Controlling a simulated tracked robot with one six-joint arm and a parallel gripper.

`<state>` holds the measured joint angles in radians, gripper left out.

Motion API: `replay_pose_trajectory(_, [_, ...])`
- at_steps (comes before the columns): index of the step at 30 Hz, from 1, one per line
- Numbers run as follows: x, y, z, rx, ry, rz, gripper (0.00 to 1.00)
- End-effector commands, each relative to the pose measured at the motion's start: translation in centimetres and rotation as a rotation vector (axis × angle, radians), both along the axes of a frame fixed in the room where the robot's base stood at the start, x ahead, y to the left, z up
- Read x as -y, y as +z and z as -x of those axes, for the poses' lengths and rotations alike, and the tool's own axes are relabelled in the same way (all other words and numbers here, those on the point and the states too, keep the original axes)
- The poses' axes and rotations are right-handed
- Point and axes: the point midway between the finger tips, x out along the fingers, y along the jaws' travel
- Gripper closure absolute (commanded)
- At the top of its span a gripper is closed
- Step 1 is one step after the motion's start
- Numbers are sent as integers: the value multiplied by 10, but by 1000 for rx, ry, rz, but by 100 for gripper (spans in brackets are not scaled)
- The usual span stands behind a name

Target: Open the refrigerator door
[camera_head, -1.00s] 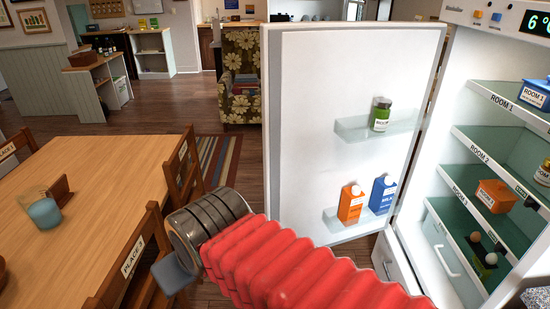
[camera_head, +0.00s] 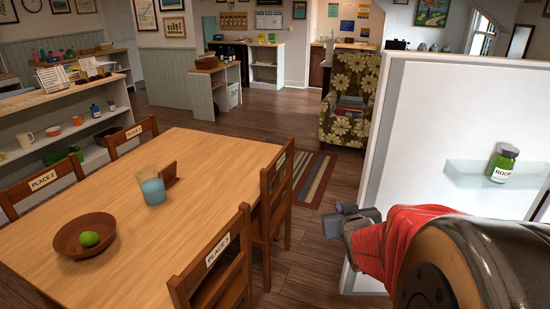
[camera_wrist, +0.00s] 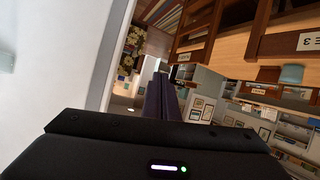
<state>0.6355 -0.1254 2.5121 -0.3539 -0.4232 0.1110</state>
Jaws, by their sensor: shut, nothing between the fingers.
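The refrigerator door (camera_head: 415,110) stands swung open at the right of the head view. Its white inner face shows, with a clear shelf (camera_head: 480,175) holding a green jar (camera_head: 503,163). The refrigerator's body is out of view. My gripper (camera_head: 338,219) is beside the door's free edge, low in front of it; I cannot tell if they touch. My red arm covers the door's lower part. In the wrist view the shut, empty fingers (camera_wrist: 160,96) point past the door (camera_wrist: 55,60), which fills the left side.
A wooden table (camera_head: 200,155) with a bowl (camera_head: 72,240) and a blue cup (camera_head: 153,191) stands at the left. A chair (camera_head: 275,200) is close to my gripper's left. A striped rug (camera_head: 313,180) and a flowered armchair (camera_head: 345,130) lie beyond.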

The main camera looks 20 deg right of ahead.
Motion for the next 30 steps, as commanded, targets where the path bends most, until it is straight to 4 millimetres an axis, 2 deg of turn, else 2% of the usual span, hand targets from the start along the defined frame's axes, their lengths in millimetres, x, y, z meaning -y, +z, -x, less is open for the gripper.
replay_pose_trajectory(1, [15,-6,2,23,-12,5,100])
replay_pose_trajectory(6, [52,-15,9,128,-25,28,100])
replay_pose_trajectory(15, [101,-28,40,328,-38,51,100])
replay_pose_trajectory(21, [114,-28,58,418,-41,57,100])
replay_pose_trajectory(30, [115,-27,60,434,-39,58,100])
